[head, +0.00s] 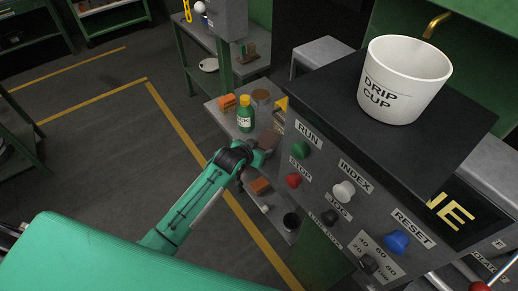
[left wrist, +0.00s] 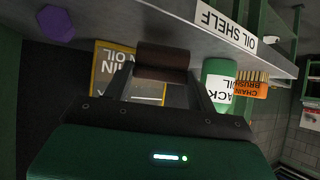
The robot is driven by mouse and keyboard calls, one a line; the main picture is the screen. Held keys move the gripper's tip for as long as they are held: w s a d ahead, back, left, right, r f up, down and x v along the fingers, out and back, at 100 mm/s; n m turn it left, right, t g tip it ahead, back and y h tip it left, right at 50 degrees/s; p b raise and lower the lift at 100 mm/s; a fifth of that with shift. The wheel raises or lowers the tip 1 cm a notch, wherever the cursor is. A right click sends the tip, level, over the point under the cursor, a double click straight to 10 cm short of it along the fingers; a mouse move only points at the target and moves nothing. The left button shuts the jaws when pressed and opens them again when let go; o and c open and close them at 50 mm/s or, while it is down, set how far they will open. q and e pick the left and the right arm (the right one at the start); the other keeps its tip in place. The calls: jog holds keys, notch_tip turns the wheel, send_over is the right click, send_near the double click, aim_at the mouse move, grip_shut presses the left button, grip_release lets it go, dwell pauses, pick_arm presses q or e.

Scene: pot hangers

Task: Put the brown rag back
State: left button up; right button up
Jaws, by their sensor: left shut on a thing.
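The brown rag (left wrist: 162,60) is a dark brown roll or folded piece between the fingertips of my left gripper (left wrist: 163,85) in the left wrist view. The two fingers are shut on it, one at each side. In the head view my left gripper (head: 262,152) is at the edge of the shelf behind the control panel, and the brown rag (head: 269,138) shows as a small brown patch there. The grey shelf (left wrist: 228,38) carries a white OIL SHELF label. I cannot tell whether the rag touches the shelf. My right gripper is not in view.
A green bottle (head: 245,116), an orange brush (head: 227,101) and a round brown item (head: 261,96) stand on the shelf. A yellow can (left wrist: 105,70) is close beside the gripper. The control panel (head: 325,190) with a white drip cup (head: 400,85) stands right of the arm.

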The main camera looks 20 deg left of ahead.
pick_arm(q)
jog(key=shift+f, duration=0.85)
jog(key=o, duration=1)
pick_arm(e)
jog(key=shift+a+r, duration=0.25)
pick_arm(q)
jog(key=shift+s+a+r, duration=0.15)
jog(key=shift+s+r, duration=0.15)
jog(key=shift+s, duration=0.05)
jog(key=b+v, duration=0.1)
jog(key=v, duration=1)
jog(key=shift+r+b, duration=0.2)
jog(key=shift+b, duration=0.15)
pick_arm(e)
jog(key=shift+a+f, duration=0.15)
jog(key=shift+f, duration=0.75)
